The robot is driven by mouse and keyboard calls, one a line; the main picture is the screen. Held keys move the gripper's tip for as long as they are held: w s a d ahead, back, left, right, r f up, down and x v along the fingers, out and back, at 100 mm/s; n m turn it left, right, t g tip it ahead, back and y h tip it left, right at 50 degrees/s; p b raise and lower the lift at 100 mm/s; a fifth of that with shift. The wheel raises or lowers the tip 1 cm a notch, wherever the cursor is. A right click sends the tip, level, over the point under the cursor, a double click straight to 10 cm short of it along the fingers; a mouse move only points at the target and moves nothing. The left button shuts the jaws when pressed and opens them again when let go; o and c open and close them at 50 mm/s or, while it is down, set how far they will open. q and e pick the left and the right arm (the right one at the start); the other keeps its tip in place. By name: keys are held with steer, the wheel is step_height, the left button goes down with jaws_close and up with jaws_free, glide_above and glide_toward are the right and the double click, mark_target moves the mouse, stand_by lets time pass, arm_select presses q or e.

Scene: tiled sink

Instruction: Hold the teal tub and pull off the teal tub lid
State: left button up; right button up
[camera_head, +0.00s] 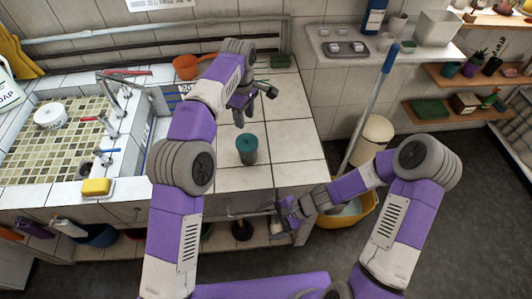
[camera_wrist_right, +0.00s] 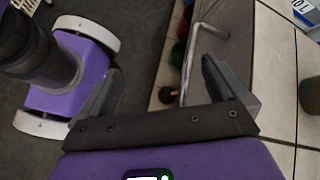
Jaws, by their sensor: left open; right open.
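The teal tub (camera_head: 247,156) stands upright on the white tiled counter in the head view, with the teal tub lid (camera_head: 247,141) on its top. My left gripper (camera_head: 255,107) is open and empty above the counter, just behind the tub in the picture and apart from it. My right gripper (camera_head: 284,213) is open at the counter's front edge, lower right of the tub.
A metal rail (camera_wrist_right: 192,60) runs along the counter front near my right gripper. A yellow bucket (camera_head: 352,214) with a blue-handled mop (camera_head: 372,110) stands right of the counter. The sink (camera_head: 60,140) with taps and a yellow sponge (camera_head: 96,187) lies left. Counter around the tub is clear.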

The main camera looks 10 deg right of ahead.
steer(key=w+r+m+t, duration=0.1)
steer(key=w+m, duration=0.1)
steer(key=w, duration=0.1)
steer(key=w+r+m+t, duration=0.1)
steer(key=w+r+m, duration=0.1)
steer(key=w, duration=0.1)
steer(key=w+r+m+t+y, duration=0.1)
steer(key=w+m, duration=0.1)
steer(key=w, duration=0.2)
steer(key=shift+a+r+t, duration=0.2)
steer(key=shift+a+t, duration=0.05)
steer(key=shift+t, duration=0.15)
steer(key=m+t, duration=0.4)
steer(key=m, duration=0.3)
glide_toward(255, 152)
steer(key=x, duration=0.5)
steer(key=shift+a+f, duration=0.2)
steer(key=shift+f, duration=0.2)
steer(key=shift+w+t, duration=0.25)
steer(key=shift+t, duration=0.05)
steer(key=shift+x, duration=3.6)
steer(key=shift+c, duration=0.3)
